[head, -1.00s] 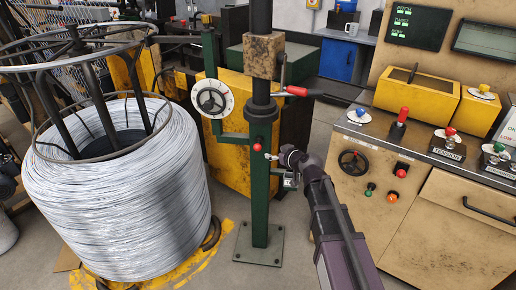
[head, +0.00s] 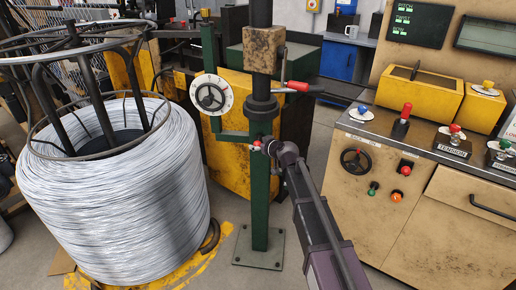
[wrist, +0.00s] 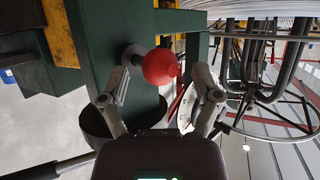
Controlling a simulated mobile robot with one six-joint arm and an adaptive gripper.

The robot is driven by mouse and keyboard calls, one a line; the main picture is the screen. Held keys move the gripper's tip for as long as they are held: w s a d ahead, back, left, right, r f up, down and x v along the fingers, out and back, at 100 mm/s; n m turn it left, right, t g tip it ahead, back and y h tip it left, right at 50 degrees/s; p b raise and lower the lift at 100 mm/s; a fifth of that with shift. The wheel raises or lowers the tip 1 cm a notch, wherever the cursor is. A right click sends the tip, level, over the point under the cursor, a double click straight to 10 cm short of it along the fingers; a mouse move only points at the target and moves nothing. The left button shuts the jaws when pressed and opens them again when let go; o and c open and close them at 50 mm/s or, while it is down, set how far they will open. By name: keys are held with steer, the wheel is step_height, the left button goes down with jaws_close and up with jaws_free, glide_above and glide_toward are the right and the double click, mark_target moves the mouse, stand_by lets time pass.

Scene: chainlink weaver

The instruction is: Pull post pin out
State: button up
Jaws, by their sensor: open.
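The post pin shows as a red ball knob (wrist: 160,67) on a short dark collar at the side of the green post (wrist: 105,45) in the wrist view. In the head view the small red knob (head: 257,144) sits on the green post below the black collar. My gripper (wrist: 162,80) is open, with one finger on each side of the knob. I see gaps between the fingers and the ball, so it is not gripped. In the head view my gripper (head: 272,148) is right beside the post, and its fingers are hard to make out. The pin's shaft is hidden.
A big wire coil (head: 115,195) stands left of the post. A control console (head: 430,210) is at right. Grey floor is free around the post's base plate.

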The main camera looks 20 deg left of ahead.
steer(key=shift+w+a+f, duration=0.25)
steer(key=shift+w+a, duration=0.2)
steer(key=shift+a, duration=0.05)
jaws_close()
steer(key=s, duration=0.5)
steer(key=shift+d, duration=0.25)
jaws_free()
steer(key=shift+s+a, duration=0.1)
